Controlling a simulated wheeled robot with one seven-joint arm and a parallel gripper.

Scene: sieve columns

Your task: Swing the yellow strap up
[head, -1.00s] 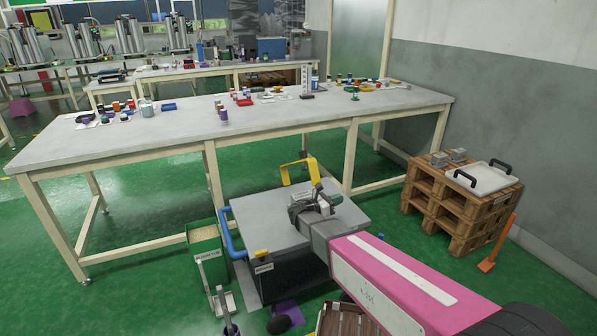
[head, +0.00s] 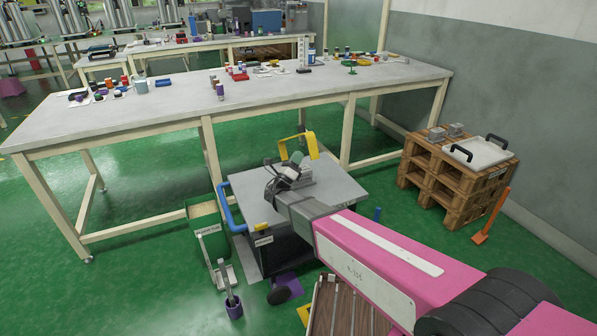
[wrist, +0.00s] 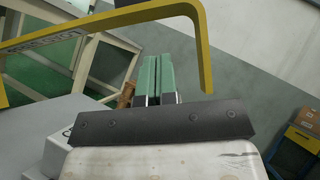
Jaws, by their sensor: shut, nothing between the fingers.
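The yellow strap (head: 312,146) is an angular bar standing up at the back edge of a grey-topped cart (head: 250,180). In the wrist view the strap (wrist: 200,45) crosses the top, with one leg hanging down at right and another at far left. My gripper (head: 297,158) is over the cart top, just in front of the strap. In the wrist view its two green fingers (wrist: 158,58) lie side by side, shut and empty. They appear between the strap's legs and below its long bar. I cannot tell whether they touch it.
A grey block (head: 305,178) sits on the cart top by my gripper. A blue rail (head: 228,210) runs along the cart's left side, beside a green bin (head: 205,222). A long workbench (head: 180,115) stands behind. Wooden pallets (head: 440,180) with a white tray stand at right.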

